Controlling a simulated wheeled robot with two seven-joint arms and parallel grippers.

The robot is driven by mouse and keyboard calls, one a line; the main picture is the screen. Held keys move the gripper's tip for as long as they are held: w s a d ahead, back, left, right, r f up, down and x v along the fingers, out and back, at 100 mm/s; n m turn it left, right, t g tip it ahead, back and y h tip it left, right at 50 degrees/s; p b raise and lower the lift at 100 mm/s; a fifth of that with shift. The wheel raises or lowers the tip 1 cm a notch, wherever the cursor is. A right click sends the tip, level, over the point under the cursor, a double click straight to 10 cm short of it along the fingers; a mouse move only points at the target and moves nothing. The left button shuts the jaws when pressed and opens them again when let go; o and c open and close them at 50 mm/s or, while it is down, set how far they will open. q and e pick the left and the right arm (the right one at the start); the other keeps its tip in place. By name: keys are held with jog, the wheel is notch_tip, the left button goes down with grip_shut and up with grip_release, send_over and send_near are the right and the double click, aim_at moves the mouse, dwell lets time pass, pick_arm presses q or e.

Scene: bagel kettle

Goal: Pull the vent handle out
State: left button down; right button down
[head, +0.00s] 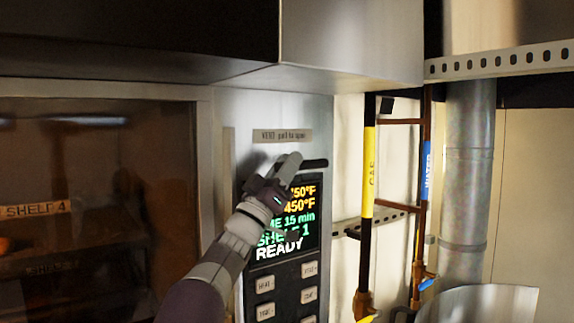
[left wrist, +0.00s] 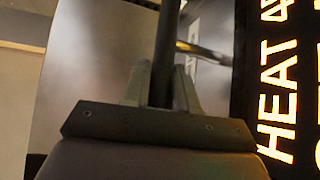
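The vent handle (head: 315,163) is a dark horizontal bar on the steel oven panel, just under a label (head: 282,136) that reads as a vent "pull to open" label. My left gripper (head: 288,164) is at the bar's left part and hides it there. In the left wrist view the dark handle bar (left wrist: 167,45) runs between the two fingers of my left gripper (left wrist: 162,80). The fingers lie close along both sides of it and look shut on it. A shiny metal rod (left wrist: 205,50) shows beside the bar. My right gripper is in neither view.
The lit display (head: 285,225) and its buttons (head: 308,295) are right below the handle, close to my left arm. A glass oven door (head: 90,200) is at left. A steel hood (head: 350,45) overhangs. Gas (head: 369,170) and water (head: 427,170) pipes stand at right.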

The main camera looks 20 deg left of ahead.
pick_arm(q)
jog(key=shift+w+a+f, duration=0.1)
jog(key=shift+a+f, duration=0.05)
jog(key=s+d+b, duration=0.3)
jog(key=d+b, duration=0.3)
jog(key=shift+s+d, duration=0.2)
jog(key=shift+s, duration=0.1)
jog(key=c, duration=1)
grip_release()
jog(key=shift+f, duration=0.1)
jog(key=shift+o, duration=0.2)
jog(key=shift+d, duration=0.2)
jog(key=shift+s, duration=0.1)
jog(key=b+v, duration=0.9)
jog(key=v, duration=0.3)
jog(key=shift+s, duration=0.25)
